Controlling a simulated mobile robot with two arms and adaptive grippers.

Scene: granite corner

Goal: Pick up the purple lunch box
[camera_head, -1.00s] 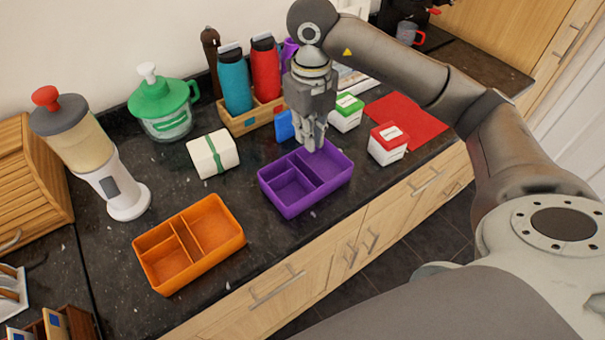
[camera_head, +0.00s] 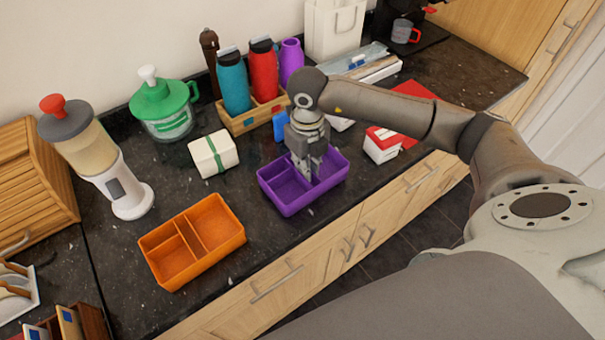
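The purple lunch box (camera_head: 318,192) sits on the dark granite counter near its front edge. It is open-topped, with divided compartments. My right gripper (camera_head: 308,178) points down into the box, over its middle beside the inner divider. Its fingertips are low inside the box and partly hidden. I cannot tell whether the fingers are closed on the divider or a wall. The box rests on the counter. My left gripper is not in view.
An orange divided box (camera_head: 215,262) lies to the left. A white wrapped box (camera_head: 213,153), a bottle crate (camera_head: 256,117) and a blue item (camera_head: 280,125) stand behind. A red-and-white carton (camera_head: 380,147) stands to the right, near my arm. Counter between the two lunch boxes is clear.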

